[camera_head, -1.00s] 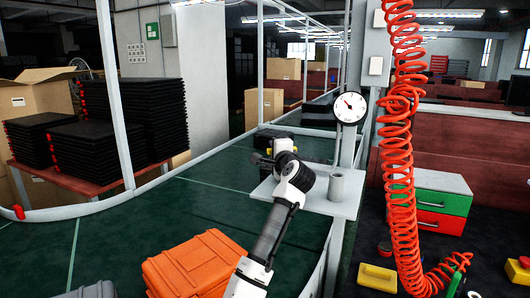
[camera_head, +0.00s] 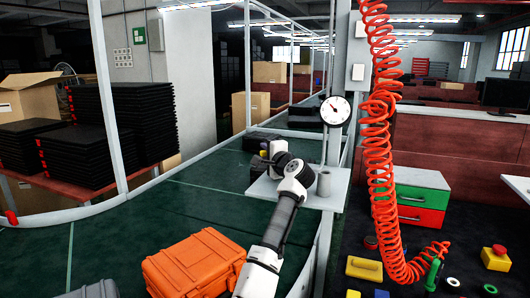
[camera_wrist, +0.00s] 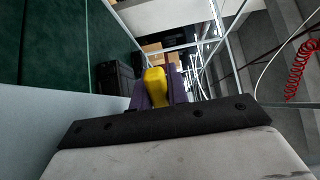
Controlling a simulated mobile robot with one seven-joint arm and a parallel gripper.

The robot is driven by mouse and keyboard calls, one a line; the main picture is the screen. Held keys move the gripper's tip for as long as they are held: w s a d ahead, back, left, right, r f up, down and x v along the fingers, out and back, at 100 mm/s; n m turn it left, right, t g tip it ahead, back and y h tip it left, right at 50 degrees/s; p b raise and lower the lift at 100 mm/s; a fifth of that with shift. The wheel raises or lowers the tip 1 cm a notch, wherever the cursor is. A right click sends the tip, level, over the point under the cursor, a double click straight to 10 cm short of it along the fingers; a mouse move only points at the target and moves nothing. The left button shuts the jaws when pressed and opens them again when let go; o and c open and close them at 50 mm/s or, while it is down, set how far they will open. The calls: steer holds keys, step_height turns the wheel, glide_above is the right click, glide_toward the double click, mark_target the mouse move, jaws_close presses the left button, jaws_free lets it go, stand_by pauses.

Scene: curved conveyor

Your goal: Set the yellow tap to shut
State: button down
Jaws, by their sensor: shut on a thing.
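The yellow tap handle (camera_wrist: 156,82) shows in the middle of the wrist view, just beyond the dark edge of my gripper, with a purple part around its sides. In the head view, my gripper (camera_head: 262,161) is at the far left side of a light grey shelf plate (camera_head: 327,200), beside the conveyor. My gripper is shut on the yellow tap handle. In the head view my wrist hides most of the tap, and its fingertips are hard to make out. The tap's body and the exact angle of its handle cannot be told.
A round gauge (camera_head: 335,111) stands on a post behind the plate, and a short grey cup (camera_head: 324,183) is on the plate. An orange case (camera_head: 193,264) lies on the green conveyor (camera_head: 130,235). A red coiled hose (camera_head: 380,130) hangs at right.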

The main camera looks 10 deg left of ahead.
steer(key=c, duration=1.4)
jaws_free()
steer(key=shift+a, duration=0.1)
steer(key=shift+o, duration=0.2)
steer(key=b+v, duration=0.4)
steer(key=v, duration=0.8)
steer(key=shift+s+f+b, duration=0.1)
steer(key=shift+b, duration=0.2)
steer(key=shift+v, duration=0.85)
steer(key=shift+c, duration=0.5)
